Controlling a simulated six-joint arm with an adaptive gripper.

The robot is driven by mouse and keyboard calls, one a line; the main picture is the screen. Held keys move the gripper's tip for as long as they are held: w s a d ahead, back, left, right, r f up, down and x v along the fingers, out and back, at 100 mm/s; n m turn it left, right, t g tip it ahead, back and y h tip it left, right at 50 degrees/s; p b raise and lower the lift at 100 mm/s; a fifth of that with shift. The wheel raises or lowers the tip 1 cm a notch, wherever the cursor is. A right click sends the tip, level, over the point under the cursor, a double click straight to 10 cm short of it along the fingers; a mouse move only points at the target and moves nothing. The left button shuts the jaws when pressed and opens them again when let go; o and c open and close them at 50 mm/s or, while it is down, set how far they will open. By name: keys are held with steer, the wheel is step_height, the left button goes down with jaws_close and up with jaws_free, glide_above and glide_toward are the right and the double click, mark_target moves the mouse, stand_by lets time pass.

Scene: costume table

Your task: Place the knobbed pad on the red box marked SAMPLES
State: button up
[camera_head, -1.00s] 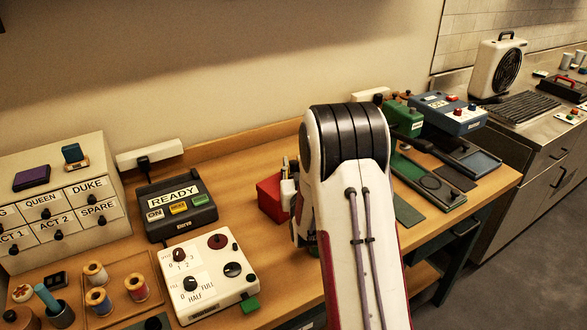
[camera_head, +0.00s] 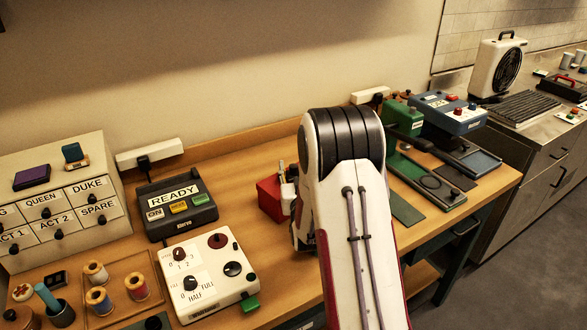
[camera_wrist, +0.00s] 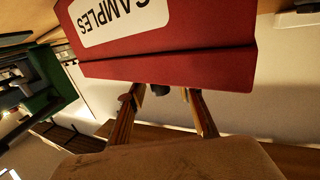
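The red box marked SAMPLES (camera_wrist: 165,55) fills the top of the wrist view, with its label upside down. In the head view the red box (camera_head: 269,199) stands on the table just left of my arm. My gripper (camera_wrist: 168,96) has its two fingers apart close to the box's edge in the wrist view. A small dark knob (camera_wrist: 157,92) shows between the fingertips, with space around it. I cannot tell whether it belongs to the knobbed pad; no pad body is clearly visible. In the head view my arm hides most of the gripper.
Left of the box are the READY console (camera_head: 177,207) and a white dial panel (camera_head: 208,274). Some bare table lies between the white panel and my arm.

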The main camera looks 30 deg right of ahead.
steer(key=shift+r, duration=0.2)
steer(key=v, duration=1.2)
stand_by(0.7)
steer(key=shift+a, duration=0.1)
steer(key=s+a+r+n+g+y, duration=0.1)
steer(key=s+a+r+g+y, duration=0.25)
steer(key=a, duration=0.35)
steer(key=s+a+r+n+g+y, duration=0.2)
steer(key=s+a+r, duration=0.25)
steer(key=a, duration=0.25)
steer(key=s+a+r+g, duration=0.1)
steer(key=s+a+g, duration=0.1)
steer(key=s, duration=0.9)
steer(key=s+a+r+n+g+y, duration=0.1)
steer(key=s+a+g, duration=0.2)
steer(key=s, duration=0.8)
steer(key=shift+s+a+n, duration=0.3)
steer(key=shift+s+a, duration=0.05)
steer(key=shift+a, duration=0.3)
